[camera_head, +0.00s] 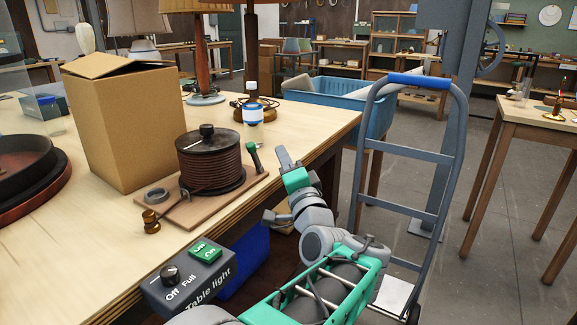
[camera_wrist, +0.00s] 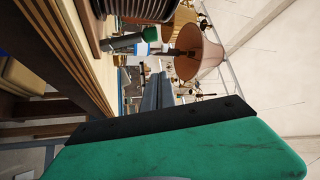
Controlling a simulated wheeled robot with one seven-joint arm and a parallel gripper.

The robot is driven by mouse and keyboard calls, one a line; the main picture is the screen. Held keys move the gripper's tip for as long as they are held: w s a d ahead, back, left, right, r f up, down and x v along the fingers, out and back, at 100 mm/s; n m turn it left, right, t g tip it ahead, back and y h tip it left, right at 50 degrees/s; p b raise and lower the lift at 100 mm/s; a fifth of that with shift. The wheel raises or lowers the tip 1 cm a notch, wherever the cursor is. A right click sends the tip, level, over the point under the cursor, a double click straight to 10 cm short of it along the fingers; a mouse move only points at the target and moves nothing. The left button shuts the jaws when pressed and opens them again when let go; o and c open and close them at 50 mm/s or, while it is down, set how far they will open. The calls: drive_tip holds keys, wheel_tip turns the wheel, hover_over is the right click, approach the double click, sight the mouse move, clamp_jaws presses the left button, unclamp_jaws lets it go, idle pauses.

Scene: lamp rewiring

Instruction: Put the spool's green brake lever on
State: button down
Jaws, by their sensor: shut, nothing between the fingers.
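The spool (camera_head: 211,160), wound with brown cord, stands on a wooden board on the workbench. Its brake lever (camera_head: 256,159) rises from the board's right side, with a grey shaft and a green top, leaning up and left in the head view. In the sideways wrist view the lever (camera_wrist: 127,41) shows beside the edge of the spool (camera_wrist: 75,18). My own green and black part fills the lower wrist view.
A cardboard box (camera_head: 125,120) stands behind the spool on the left. A table-light switch box (camera_head: 188,275) sits at the bench's front edge. A bottle (camera_head: 251,105) and lamps stand behind. A hand truck (camera_head: 410,155) stands right of my arm.

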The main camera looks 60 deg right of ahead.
drive_tip(key=v, duration=0.3)
drive_tip(key=shift+s+a, duration=0.2)
